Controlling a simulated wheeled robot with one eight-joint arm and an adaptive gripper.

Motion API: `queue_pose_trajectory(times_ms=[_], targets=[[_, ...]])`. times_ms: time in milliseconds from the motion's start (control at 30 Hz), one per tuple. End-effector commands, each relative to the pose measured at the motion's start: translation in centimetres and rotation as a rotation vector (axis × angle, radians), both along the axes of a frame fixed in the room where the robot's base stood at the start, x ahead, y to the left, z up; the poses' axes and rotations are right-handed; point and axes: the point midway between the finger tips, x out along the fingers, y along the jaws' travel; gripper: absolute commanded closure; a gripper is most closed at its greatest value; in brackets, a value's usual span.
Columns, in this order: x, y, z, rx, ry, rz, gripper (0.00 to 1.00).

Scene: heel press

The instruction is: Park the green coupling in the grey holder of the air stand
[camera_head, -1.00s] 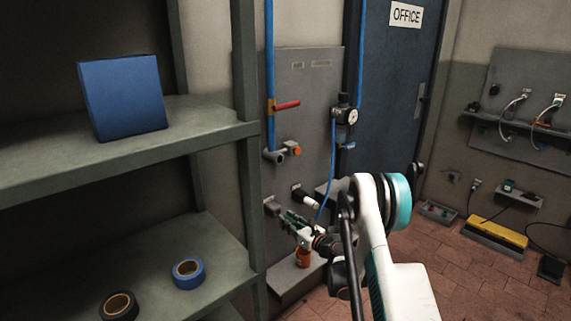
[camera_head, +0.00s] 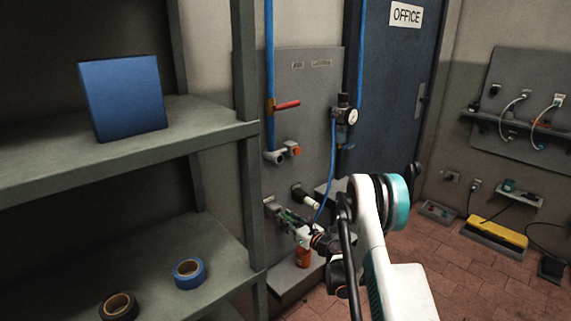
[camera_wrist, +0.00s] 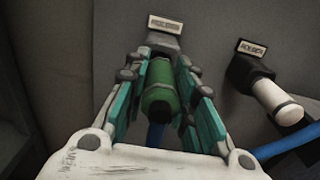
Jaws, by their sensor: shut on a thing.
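The green coupling (camera_wrist: 158,96) sits between the fingers of my gripper (camera_wrist: 162,73) in the wrist view. The gripper is shut on it. A blue hose (camera_wrist: 156,134) shows below the coupling. The grey holder (camera_wrist: 164,45), with a small label plate, is just beyond the coupling's far end. I cannot tell whether the coupling touches it or is in it. In the head view my gripper (camera_head: 291,219) is low in front of the air stand (camera_head: 310,95), beside the grey holder (camera_head: 269,206). The coupling is hard to make out there.
A dark holder (camera_wrist: 246,72) with a white cylinder (camera_wrist: 278,103) sits right of the grey holder. A blue hose (camera_head: 332,160) hangs from the regulator (camera_head: 345,116). A shelf post (camera_head: 247,130) stands close on the left. An orange object (camera_head: 303,257) is below my gripper.

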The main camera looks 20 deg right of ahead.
Motion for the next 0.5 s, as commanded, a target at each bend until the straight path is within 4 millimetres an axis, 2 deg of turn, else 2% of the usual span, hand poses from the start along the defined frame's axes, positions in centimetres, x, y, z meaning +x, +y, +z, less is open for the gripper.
queue_pose_trajectory(times_ms=[500], targets=[[0.9, 0.36, 0.0, 0.0, 0.0, 0.001, 1.0]])
